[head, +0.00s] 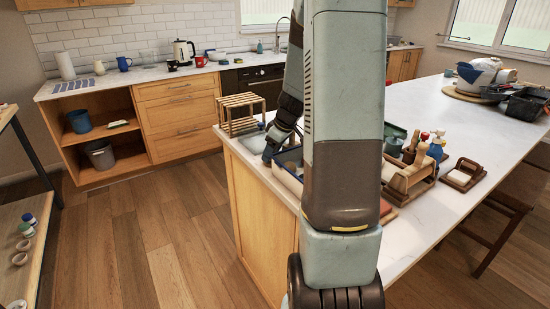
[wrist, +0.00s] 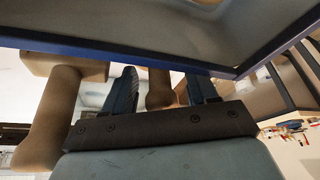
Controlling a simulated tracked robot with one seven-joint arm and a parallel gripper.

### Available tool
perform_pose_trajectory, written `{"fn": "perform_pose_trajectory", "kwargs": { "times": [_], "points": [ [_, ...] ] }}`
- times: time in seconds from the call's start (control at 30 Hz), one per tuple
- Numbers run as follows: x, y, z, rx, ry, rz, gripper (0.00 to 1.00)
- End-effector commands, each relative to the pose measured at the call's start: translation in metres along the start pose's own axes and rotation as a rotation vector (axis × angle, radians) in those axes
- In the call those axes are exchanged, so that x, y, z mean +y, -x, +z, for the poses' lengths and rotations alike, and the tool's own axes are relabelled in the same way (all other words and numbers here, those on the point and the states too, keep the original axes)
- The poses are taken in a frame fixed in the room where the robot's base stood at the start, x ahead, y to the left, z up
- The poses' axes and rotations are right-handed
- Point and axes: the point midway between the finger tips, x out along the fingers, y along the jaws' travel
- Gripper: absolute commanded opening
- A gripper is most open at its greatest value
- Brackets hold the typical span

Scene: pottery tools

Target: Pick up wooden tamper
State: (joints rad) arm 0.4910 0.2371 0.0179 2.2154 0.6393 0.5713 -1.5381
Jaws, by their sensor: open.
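In the wrist view my gripper (wrist: 163,88) is open, with its two dark blue fingers apart. A rounded brown wooden piece (wrist: 160,88) shows in the gap between them; I cannot tell whether either finger touches it. A thicker tan wooden handle with a blocky end (wrist: 55,115) is left of the fingers. I cannot tell which of these is the wooden tamper, or whether they are joined. In the head view my gripper (head: 269,149) is low at the island's near left end, beside a blue-rimmed tray (head: 289,179). My arm hides much of that area.
The blue tray rim (wrist: 120,50) crosses close above the fingers in the wrist view. A slatted wooden rack (head: 241,113) stands just behind the gripper. Right of my arm are a wooden tool caddy (head: 408,183) and a small wooden tray (head: 463,181).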

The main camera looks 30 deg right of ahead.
Motion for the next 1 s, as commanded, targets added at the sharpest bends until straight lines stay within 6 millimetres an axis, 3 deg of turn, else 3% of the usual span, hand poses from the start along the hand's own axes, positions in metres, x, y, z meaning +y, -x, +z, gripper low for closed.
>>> {"fn": "perform_pose_trajectory", "kwargs": {
  "times": [0.13,0.7,1.0],
  "points": [
    [0.0002,0.0003,0.0001,0.000,0.000,0.000,0.56],
    [0.0006,0.0006,0.0006,0.000,-0.001,0.000,0.01],
    [0.0008,0.0006,0.0007,0.000,-0.001,0.001,0.00]
  ]
}}
